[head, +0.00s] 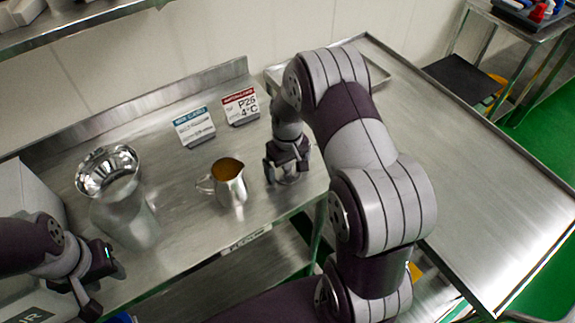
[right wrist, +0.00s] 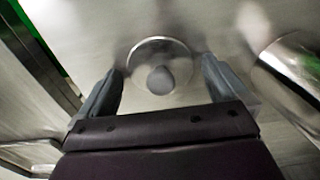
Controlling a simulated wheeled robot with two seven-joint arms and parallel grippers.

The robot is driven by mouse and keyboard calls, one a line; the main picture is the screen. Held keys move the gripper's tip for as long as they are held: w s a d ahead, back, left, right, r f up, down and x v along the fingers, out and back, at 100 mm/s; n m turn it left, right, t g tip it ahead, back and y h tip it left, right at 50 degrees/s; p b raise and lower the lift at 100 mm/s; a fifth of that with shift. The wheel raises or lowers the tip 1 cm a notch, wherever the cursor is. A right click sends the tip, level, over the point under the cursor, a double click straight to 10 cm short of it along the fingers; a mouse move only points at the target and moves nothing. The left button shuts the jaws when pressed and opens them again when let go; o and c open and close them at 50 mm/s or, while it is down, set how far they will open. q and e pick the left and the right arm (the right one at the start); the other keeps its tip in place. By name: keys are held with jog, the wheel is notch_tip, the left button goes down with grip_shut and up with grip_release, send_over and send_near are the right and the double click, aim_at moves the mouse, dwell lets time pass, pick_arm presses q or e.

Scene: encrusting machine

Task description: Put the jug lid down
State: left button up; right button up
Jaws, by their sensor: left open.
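The round metal jug lid (right wrist: 146,52), with a grey knob (right wrist: 160,80) on top, appears to lie on the steel table. In the head view the lid (head: 290,179) shows partly below my right gripper (head: 285,170). In the right wrist view that gripper (right wrist: 160,85) is open, its fingers apart on either side of the knob and not touching it. The small metal jug (head: 229,190) stands upright and uncovered to the left of the lid, with brownish content inside. My left gripper (head: 97,298) is open and empty at the lower left.
A tall metal vessel with a wide funnel-like top (head: 108,170) stands left of the jug. Two sign cards, one blue-topped (head: 194,127) and one red-topped (head: 240,107), stand behind. A shallow tray (head: 377,76) lies at the back. The table's right part is clear.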

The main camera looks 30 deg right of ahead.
aim_at(287, 165)
jog(key=shift+r, duration=0.35)
notch_tip(287, 165, up, 11)
jog(key=s+a+t, duration=0.1)
jog(key=s+a, duration=0.7)
jog(key=s, duration=0.5)
jog(key=shift+s+m+b, duration=0.3)
jog(key=shift+s+b, duration=0.05)
jog(key=shift+b, duration=0.05)
jog(key=shift+a, duration=0.1)
